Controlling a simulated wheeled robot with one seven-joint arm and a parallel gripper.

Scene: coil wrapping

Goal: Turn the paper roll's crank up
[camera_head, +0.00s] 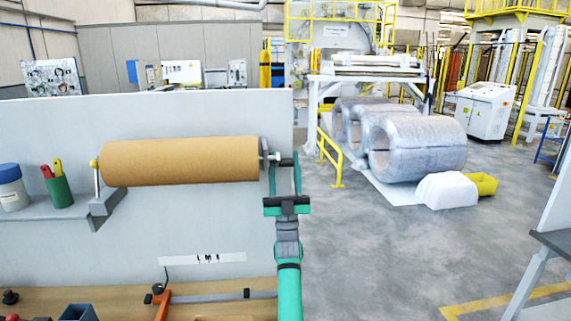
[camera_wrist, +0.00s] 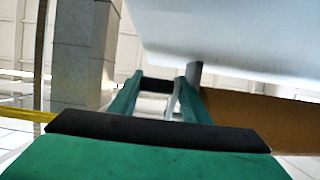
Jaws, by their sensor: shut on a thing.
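The brown paper roll (camera_head: 182,161) lies level along the grey panel. Its crank (camera_head: 274,157) is at the roll's right end, with a grey metal arm and a short dark handle (camera_head: 287,161). My gripper (camera_head: 284,163) comes up from below, with one teal finger on each side of the handle, and is shut on it. In the wrist view, my gripper (camera_wrist: 160,88) has the dark handle (camera_wrist: 157,86) between its fingertips. The roll (camera_wrist: 270,120) shows there at the right, partly hidden by a finger.
The grey panel (camera_head: 190,115) stands behind the roll. A shelf (camera_head: 60,208) at left holds a green cup (camera_head: 58,191) and a white jar (camera_head: 11,190). A wooden bench (camera_head: 215,305) with tools lies below.

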